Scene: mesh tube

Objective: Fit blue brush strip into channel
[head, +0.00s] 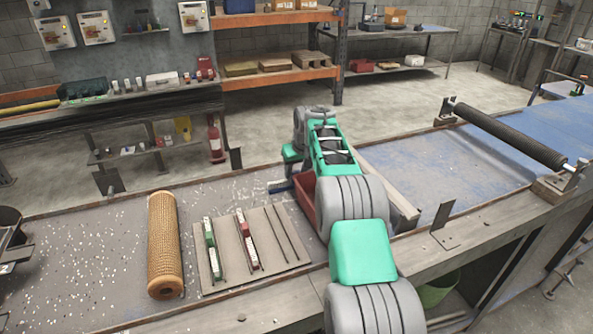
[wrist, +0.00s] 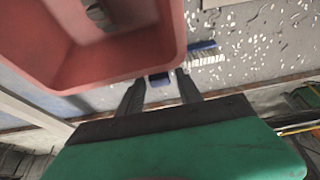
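The blue brush strip (head: 280,187) lies on the bench beside a red bin. In the wrist view, a blue length with pale bristles (wrist: 203,46) shows past the bin's corner, and a short blue piece (wrist: 160,79) shows between my fingers; I cannot tell how they join. My gripper (wrist: 162,82) points at it with its fingers apart and a gap on each side of the blue piece. In the head view my arm hides the fingers. The grey channel board (head: 225,268) holds a green strip (head: 210,246) and a red strip (head: 246,238); narrow empty channels (head: 281,234) run at its right.
The red bin (head: 306,200) stands close to my gripper and also fills the upper left of the wrist view (wrist: 100,75), with a grey part inside. A brown mesh tube (head: 164,245) lies left of the board. White scraps litter the bench.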

